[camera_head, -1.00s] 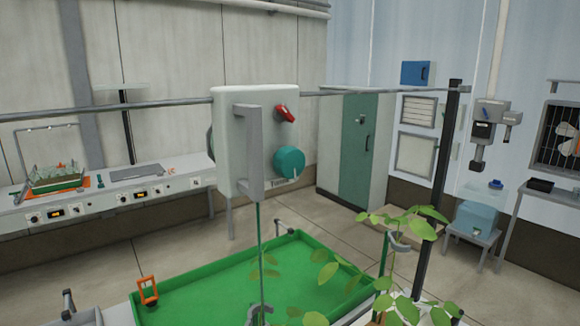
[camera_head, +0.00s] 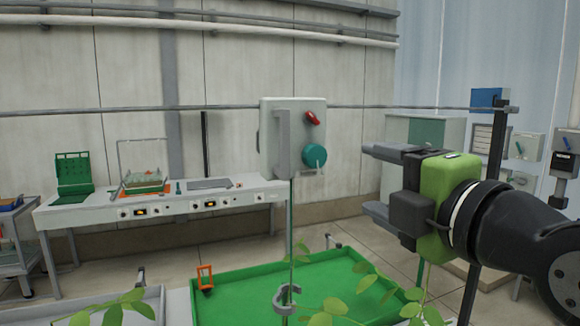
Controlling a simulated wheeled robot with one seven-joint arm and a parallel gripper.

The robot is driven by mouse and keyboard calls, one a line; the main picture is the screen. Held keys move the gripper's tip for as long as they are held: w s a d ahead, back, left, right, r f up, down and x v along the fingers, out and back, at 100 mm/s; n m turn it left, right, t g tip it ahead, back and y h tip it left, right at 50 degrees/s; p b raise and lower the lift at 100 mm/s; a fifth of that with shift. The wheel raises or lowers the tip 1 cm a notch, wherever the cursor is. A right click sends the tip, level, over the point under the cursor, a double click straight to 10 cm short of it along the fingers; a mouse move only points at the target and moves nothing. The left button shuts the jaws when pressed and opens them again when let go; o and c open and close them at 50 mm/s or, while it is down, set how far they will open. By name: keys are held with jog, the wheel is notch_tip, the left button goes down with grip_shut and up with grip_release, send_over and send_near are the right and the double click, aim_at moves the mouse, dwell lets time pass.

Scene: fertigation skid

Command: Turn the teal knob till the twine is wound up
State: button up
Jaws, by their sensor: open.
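The teal knob (camera_head: 314,156) sits on the right part of the front of a pale box (camera_head: 266,140), below a red lever (camera_head: 313,118). The box hangs on a horizontal rail. A thin green twine (camera_head: 291,230) runs straight down from the box to a grey clip (camera_head: 287,298) low in the view. My gripper (camera_head: 372,180) is to the right of the knob, its two grey fingers spread and pointing left toward the box. Nothing is between the fingers, and they look apart from the knob.
A green tray (camera_head: 240,290) lies below the box, with an orange frame (camera_head: 205,277) at its left edge. Leafy plants (camera_head: 345,300) stand in front. A dark post (camera_head: 495,160) carries the rail at right. A white bench (camera_head: 90,215) stands at back left.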

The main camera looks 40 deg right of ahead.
aim_at(317, 158)
jog(key=p+x, duration=0.2)
jog(key=x, duration=1.4)
jog(key=shift+d, duration=0.1)
jog(key=shift+c, duration=0.2)
jog(key=c, duration=1)
jog(key=shift+f, duration=0.1)
